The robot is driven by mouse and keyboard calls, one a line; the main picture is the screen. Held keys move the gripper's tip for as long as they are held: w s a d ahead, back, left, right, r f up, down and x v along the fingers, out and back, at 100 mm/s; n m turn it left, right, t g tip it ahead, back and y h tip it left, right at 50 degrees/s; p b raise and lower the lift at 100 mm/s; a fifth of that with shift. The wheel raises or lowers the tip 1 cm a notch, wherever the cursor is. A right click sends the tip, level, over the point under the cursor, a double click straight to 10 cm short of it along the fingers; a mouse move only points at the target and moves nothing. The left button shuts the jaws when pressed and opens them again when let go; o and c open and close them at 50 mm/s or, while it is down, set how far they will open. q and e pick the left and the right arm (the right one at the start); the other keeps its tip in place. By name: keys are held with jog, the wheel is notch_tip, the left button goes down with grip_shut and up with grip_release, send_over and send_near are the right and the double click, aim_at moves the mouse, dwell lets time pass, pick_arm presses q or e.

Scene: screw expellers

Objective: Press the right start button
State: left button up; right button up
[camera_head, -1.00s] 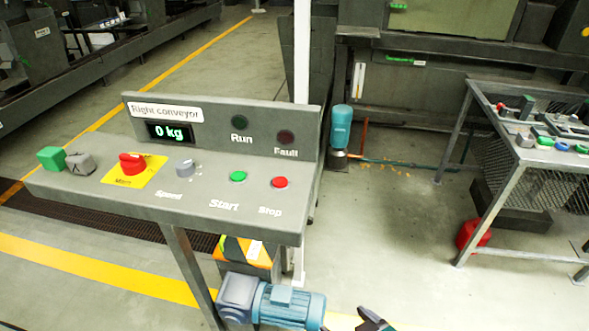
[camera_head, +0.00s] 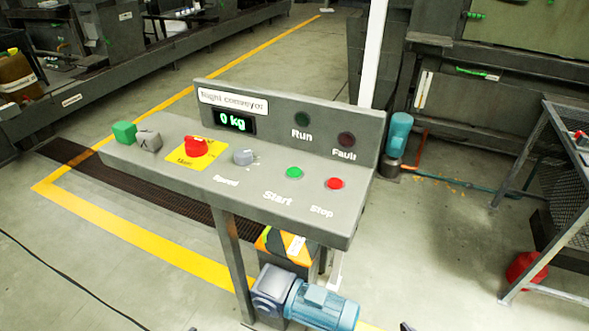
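The right conveyor panel (camera_head: 150,177) stands in the middle of the head view, its sign reading "Right conveyor". The green start button (camera_head: 294,173) is on its sloped top, above the word "Start". The red stop button (camera_head: 335,184) is to its right. The display (camera_head: 233,121) reads 0 kg. The Run lamp (camera_head: 302,119) and Fault lamp (camera_head: 346,140) look dark. No gripper is near the buttons. Only tiny dark tips show at the bottom edge, too little to tell which gripper they belong to or its state.
A blue motor (camera_head: 321,306) sits below. A mesh-sided table (camera_head: 572,165) stands at right. Floor is open at lower left.

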pick_arm(q)
jog(key=shift+w, duration=0.1)
jog(key=c, duration=0.6)
jog(key=shift+w+r, duration=0.1)
jog(key=shift+r, duration=0.05)
grip_shut()
dwell(0.7)
